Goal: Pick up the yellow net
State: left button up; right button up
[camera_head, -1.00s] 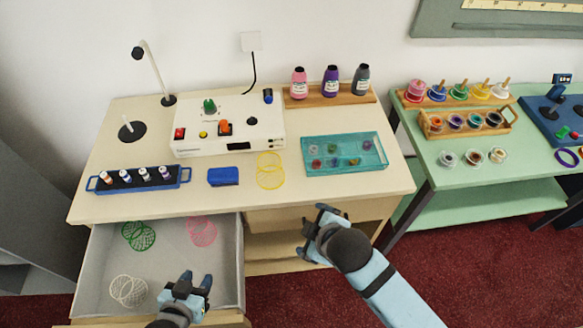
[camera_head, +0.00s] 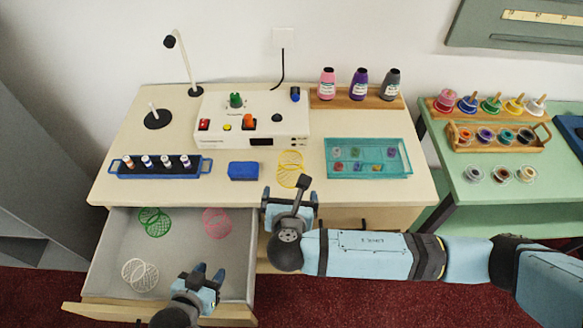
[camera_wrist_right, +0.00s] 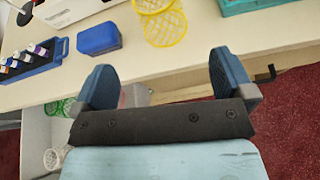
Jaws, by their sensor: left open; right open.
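The yellow net (camera_head: 290,168) lies on the counter between the blue block and the teal tray. In the right wrist view the yellow net (camera_wrist_right: 163,22) shows just beyond my open fingers, cut off by the top edge. My right gripper (camera_head: 290,190) is open and empty at the counter's front edge, just in front of the net and apart from it. In the right wrist view my right gripper (camera_wrist_right: 160,78) has its two fingers spread wide. My left gripper (camera_head: 208,272) is open and empty over the front right of the open drawer.
The open drawer (camera_head: 185,262) holds a green net (camera_head: 154,221), a pink net (camera_head: 216,222) and a white net (camera_head: 139,274). The blue block (camera_head: 243,171) and teal tray (camera_head: 370,172) flank the yellow net. A white device (camera_head: 220,140) stands behind.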

aim_at(292, 171)
jog(key=shift+n+t, duration=0.3)
jog(key=shift+n, duration=0.2)
jog(key=x, duration=0.9)
jog(key=shift+d+r, duration=0.15)
jog(key=shift+d, duration=0.1)
jog(key=shift+w+a+p, duration=0.1)
jog(key=shift+w+p, duration=0.25)
jog(key=shift+w, duration=0.2)
jog(key=x, duration=0.4)
jog(key=shift+w+a+f, duration=0.15)
jog(key=shift+f, duration=0.05)
jog(key=c, duration=0.9)
jog(key=shift+c, duration=0.2)
jog(key=shift+r, duration=0.1)
